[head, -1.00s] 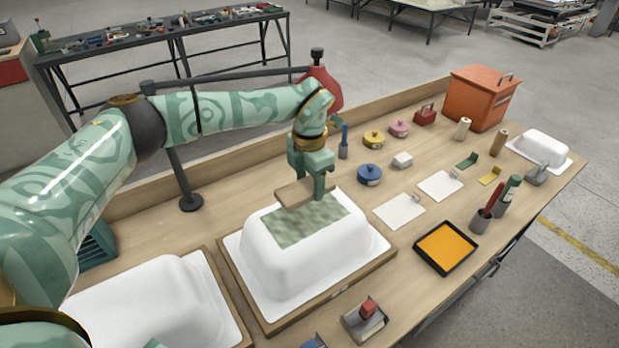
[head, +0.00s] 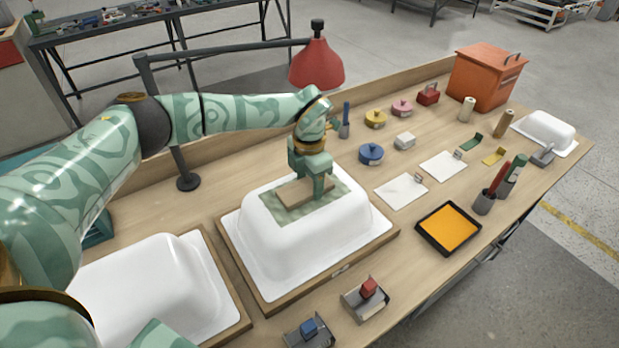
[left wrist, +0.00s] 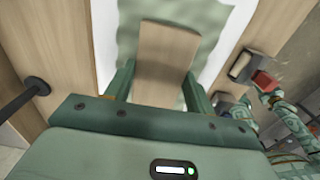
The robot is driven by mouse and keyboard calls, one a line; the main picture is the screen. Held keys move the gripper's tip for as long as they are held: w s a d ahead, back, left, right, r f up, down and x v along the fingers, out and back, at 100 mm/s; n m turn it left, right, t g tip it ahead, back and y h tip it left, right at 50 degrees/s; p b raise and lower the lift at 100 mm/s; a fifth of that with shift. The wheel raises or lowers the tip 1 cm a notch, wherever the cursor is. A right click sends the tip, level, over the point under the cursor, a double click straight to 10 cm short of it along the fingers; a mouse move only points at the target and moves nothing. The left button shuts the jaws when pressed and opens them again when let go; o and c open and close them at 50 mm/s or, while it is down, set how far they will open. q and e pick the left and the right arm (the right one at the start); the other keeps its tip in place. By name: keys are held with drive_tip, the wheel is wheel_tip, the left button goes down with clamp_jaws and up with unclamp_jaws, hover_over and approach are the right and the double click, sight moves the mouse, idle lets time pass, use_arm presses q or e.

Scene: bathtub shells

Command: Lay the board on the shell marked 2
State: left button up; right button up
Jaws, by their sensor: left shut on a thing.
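My left gripper (head: 309,180) is shut on a small tan wooden board (head: 294,196). The board is over the middle shell (head: 265,250), a large white upturned tub, at the mottled green patch (head: 335,204) on its top. It looks flat and very low over the patch; I cannot tell whether it touches. In the left wrist view the board (left wrist: 165,50) sits between the two fingers, with the green patch (left wrist: 205,30) behind it. A second white shell (head: 150,285) stands at the lower left. I can read no number on either shell.
A red lamp (head: 316,68) stands behind the arm. Blocks in grey holders (head: 365,300) lie in front of the middle shell. To the right are a black tray with orange (head: 448,229), white sheets (head: 401,190), round tins (head: 371,154) and an orange box (head: 485,78).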

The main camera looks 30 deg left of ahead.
sight(309, 186)
use_arm(q)
drive_tip(key=shift+s+f, duration=0.1)
drive_tip(key=shift+f, duration=0.1)
idle(0.6)
drive_tip(key=o, duration=1.6)
drive_tip(key=shift+c, duration=0.2)
drive_tip(key=shift+r, duration=0.15)
wheel_tip(309, 186, up, 7)
drive_tip(key=p, duration=0.6)
drive_tip(key=shift+f, duration=0.2)
